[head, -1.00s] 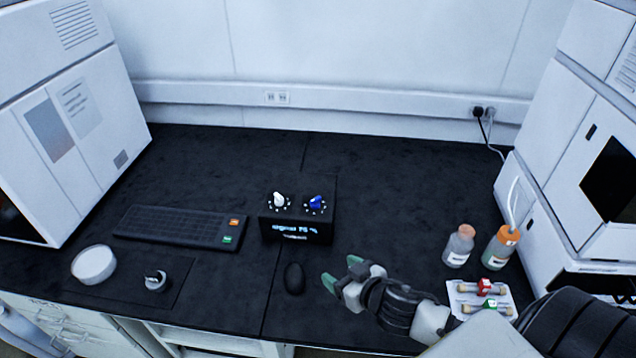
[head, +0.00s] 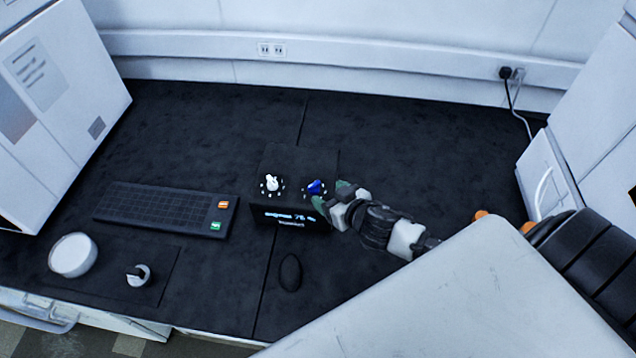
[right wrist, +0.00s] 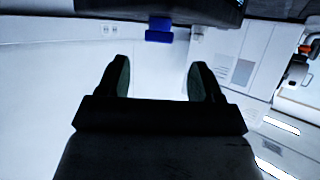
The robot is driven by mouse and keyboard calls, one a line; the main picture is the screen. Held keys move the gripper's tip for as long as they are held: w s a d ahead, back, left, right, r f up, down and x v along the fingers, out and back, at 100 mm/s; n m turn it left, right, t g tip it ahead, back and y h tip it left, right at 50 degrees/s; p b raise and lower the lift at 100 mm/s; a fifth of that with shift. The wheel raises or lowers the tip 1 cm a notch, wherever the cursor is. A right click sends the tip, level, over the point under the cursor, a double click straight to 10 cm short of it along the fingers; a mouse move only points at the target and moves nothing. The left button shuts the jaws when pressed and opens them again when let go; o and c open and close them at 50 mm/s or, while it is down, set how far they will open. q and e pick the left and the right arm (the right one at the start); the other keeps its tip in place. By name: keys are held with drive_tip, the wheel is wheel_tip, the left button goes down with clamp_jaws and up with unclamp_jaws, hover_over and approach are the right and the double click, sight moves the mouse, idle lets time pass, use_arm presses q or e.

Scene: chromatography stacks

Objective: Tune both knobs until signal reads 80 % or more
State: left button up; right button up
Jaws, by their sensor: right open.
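A black control box (head: 262,205) stands on the dark bench. A white knob (head: 271,183) is on its top left and a blue knob (head: 315,187) on its top right. Its front display (head: 288,217) shows a signal percentage that looks like 76, in small blurred print. My right gripper (head: 333,199) is open and empty just right of the blue knob. In the right wrist view the blue knob (right wrist: 159,31) lies beyond the open fingertips (right wrist: 161,76), roughly in line with the gap between them. My left gripper is not in view.
A keyboard (head: 165,208) lies left of the box, and a mouse (head: 290,272) in front of it. A white round dish (head: 73,255) and a small ring-shaped item (head: 138,275) are at the front left. My right arm hides most of the front right. The bench behind the box is clear.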

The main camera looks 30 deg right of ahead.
sight(315, 184)
drive_tip(key=x, duration=0.5)
drive_tip(key=shift+d, duration=0.1)
drive_tip(key=shift+w+f, duration=0.1)
drive_tip(key=shift+w, duration=0.1)
drive_tip(key=shift+w+f, duration=0.1)
drive_tip(key=shift+w, duration=0.1)
drive_tip(key=shift+c, duration=0.6)
drive_tip(key=c, duration=0.8)
use_arm(q)
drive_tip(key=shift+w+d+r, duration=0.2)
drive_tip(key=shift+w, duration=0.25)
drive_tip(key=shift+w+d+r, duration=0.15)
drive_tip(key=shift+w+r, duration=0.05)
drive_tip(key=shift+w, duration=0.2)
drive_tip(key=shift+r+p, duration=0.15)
drive_tip(key=shift+p, duration=0.25)
use_arm(e)
drive_tip(key=shift+y, duration=0.3)
